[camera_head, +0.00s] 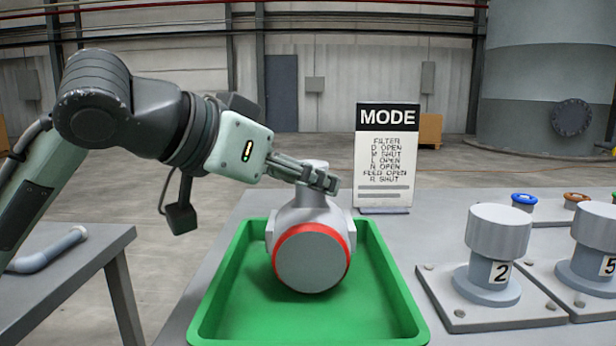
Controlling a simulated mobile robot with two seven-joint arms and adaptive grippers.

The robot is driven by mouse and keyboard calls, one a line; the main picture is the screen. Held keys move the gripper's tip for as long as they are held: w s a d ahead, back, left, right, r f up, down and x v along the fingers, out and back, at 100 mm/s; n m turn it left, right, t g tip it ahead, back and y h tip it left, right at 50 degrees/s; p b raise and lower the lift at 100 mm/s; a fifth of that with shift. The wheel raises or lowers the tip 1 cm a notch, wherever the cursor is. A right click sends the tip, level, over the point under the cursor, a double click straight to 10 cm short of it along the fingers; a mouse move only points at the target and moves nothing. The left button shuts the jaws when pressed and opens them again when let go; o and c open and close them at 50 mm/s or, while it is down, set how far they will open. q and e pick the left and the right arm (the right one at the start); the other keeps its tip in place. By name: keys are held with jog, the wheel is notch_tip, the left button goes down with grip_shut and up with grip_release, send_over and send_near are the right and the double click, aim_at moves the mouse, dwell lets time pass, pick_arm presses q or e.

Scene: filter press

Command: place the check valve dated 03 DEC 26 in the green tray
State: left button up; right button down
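A grey check valve (311,259) with a red ring around its round front face is inside the green tray (213,309), towards its back. No date shows on the face turned to me. My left gripper (322,179) reaches in from the left, its fingers at the narrow top of the valve. The fingers overlap the top in this view, so I cannot tell whether they grip it or stand slightly apart. Whether the valve rests fully on the tray floor is also unclear. My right gripper is not in view.
A MODE sign (384,157) stands behind the tray on the grey table. A side table (70,280) at left holds a curved grey pipe (48,252).

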pick_arm(q)
jog(key=o, duration=0.4)
jog(key=shift+r, duration=0.2)
jog(key=p+v, duration=0.1)
jog(key=v, duration=1.1)
jog(key=shift+f, duration=0.1)
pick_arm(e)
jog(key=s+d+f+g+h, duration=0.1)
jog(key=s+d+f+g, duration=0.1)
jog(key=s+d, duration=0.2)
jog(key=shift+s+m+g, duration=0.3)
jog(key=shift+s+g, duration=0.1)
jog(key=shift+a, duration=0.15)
